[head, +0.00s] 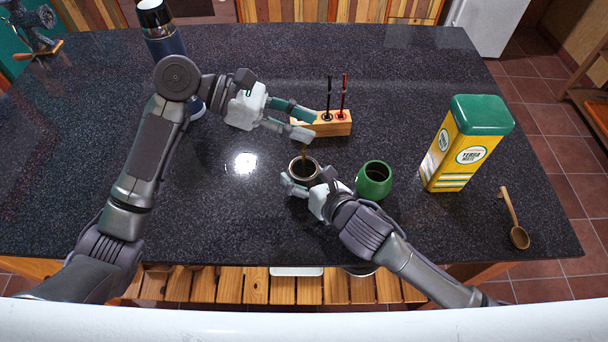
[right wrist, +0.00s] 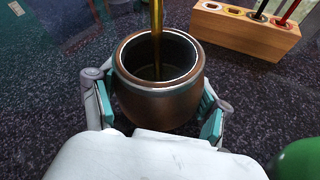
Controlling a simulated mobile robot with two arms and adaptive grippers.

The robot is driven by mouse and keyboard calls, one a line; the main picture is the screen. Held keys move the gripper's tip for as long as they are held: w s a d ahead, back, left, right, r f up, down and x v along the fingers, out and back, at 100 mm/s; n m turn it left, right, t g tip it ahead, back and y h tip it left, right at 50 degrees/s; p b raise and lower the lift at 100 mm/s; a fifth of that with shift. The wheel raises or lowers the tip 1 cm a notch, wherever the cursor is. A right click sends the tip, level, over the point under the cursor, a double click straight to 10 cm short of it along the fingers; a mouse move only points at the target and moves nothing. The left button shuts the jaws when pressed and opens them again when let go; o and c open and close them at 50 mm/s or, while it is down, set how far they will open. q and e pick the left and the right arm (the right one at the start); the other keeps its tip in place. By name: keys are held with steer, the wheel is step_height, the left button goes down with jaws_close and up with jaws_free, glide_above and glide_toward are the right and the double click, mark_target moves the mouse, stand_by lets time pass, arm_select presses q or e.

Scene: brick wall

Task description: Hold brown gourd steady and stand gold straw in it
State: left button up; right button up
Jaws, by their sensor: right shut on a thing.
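The brown gourd (head: 291,171) stands on the dark counter, upright with its mouth up; it fills the middle of the right wrist view (right wrist: 158,98). My right gripper (head: 304,186) is shut on the gourd, its fingers on either side of it. The gold straw (right wrist: 157,38) reaches down into the gourd's mouth, nearly upright; its lower part shows in the head view (head: 304,152). My left gripper (head: 308,122) is just above the gourd, its fingers apart, close to the straw's upper part. The straw's top is hidden by the fingers.
A wooden holder (head: 340,129) with a black and a red straw stands behind the gourd. A green gourd (head: 374,181) stands close to its right. Farther right are a yellow tin (head: 462,150) and a wooden spoon (head: 519,236). A dark blue flask (head: 162,38) stands behind my left arm.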

steer(key=shift+s+f, duration=0.1)
arm_select(q)
steer(key=v, duration=1.1)
steer(key=shift+a, duration=0.4)
steer(key=shift+r, duration=0.15)
arm_select(e)
steer(key=o, duration=1.3)
steer(key=v, duration=1.2)
